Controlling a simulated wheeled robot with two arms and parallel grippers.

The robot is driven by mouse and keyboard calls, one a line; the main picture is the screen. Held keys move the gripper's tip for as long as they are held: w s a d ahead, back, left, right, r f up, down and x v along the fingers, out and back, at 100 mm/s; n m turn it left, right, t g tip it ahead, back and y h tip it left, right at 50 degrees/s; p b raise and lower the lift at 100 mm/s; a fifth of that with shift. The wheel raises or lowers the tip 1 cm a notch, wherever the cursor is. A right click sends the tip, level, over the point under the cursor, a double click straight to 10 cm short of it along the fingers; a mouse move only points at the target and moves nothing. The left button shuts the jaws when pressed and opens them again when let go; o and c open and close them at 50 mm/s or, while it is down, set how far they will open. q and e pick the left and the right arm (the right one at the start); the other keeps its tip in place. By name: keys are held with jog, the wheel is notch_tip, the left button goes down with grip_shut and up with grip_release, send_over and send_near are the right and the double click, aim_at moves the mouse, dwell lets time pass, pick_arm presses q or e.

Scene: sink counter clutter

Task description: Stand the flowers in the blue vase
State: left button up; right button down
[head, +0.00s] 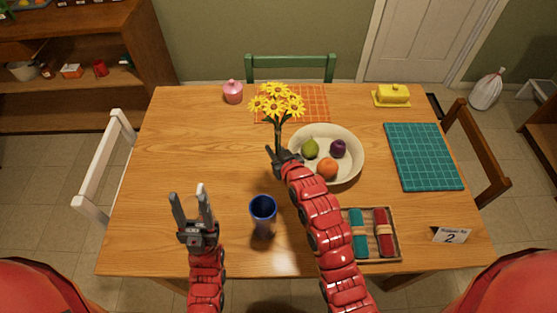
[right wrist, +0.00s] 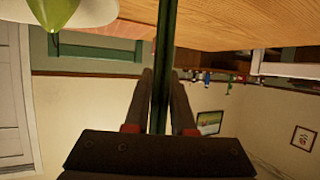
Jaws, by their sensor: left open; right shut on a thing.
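Yellow flowers (head: 276,103) stand upright above the table, with their stems down in my right gripper (head: 277,154). That gripper is shut on the green stems, which also show between its fingers in the right wrist view (right wrist: 164,70). The blue vase (head: 263,214) stands upright near the front of the table, below and slightly left of the right gripper in the head view. Its dark opening faces up and looks empty. My left gripper (head: 190,202) is open and empty, left of the vase and apart from it. The lower ends of the stems are hidden.
A cream bowl (head: 352,140) of fruit sits right of my right gripper. A tray (head: 394,215) with rolled cloths lies by my right forearm. An orange mat (head: 318,98), a pink jar (head: 233,92) and a yellow butter dish (head: 391,96) are farther back. The table's left side is clear.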

jog(key=shift+f+b, duration=0.55)
jog(key=shift+f, duration=1.85)
jog(key=shift+f, duration=0.1)
jog(key=c, duration=0.8)
grip_release()
jog(key=shift+o, duration=0.2)
